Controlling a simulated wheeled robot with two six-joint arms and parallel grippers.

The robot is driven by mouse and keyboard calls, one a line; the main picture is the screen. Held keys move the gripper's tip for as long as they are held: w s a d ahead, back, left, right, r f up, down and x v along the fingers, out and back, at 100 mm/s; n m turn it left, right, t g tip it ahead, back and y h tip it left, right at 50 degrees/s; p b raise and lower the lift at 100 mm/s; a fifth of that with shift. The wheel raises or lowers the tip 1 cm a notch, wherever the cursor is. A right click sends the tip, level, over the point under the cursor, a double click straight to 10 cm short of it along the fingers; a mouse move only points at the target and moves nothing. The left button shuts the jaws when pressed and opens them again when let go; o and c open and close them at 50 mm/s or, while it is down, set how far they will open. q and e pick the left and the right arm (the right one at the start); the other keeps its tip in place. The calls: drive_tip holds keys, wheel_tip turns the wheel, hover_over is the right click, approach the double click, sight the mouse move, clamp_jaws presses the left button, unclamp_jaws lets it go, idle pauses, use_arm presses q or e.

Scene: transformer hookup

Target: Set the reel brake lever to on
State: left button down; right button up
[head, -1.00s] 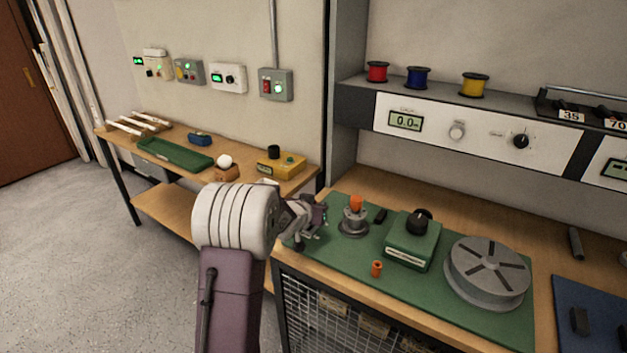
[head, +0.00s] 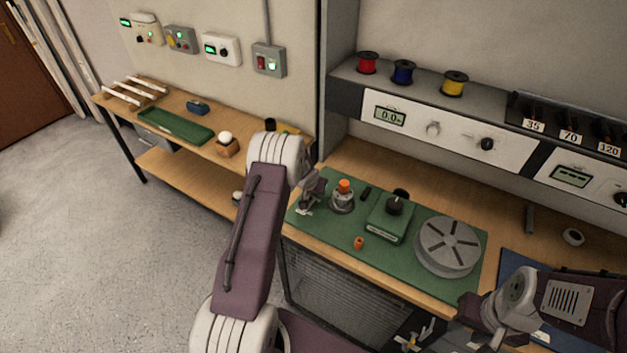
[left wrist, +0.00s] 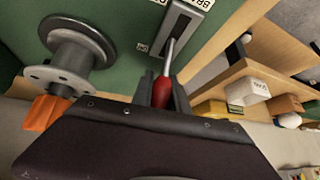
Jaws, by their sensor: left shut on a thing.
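The reel brake lever (left wrist: 168,62) shows in the left wrist view as a metal shaft with a red grip (left wrist: 162,92), rising from a slotted plate (left wrist: 181,28) on the green board. My left gripper (left wrist: 163,91) is shut on the red grip, with a dark finger on each side. In the head view my left gripper (head: 309,203) is at the left end of the green board (head: 321,229), and the lever is hidden or too small to tell. My right gripper (head: 417,337) is low at the bottom edge, in front of the bench; its jaw gap is unclear.
An orange-topped post (head: 343,197) stands close beside my left gripper. A green box with a black knob (head: 390,221), a small orange piece (head: 358,243) and a grey reel (head: 449,247) are farther right. A second bench (head: 180,130) stands left.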

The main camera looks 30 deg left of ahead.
idle(0.3)
use_arm(q)
drive_tip(key=c, duration=1.3)
unclamp_jaws()
drive_tip(key=shift+w+f, duration=0.1)
drive_tip(key=v, duration=0.9)
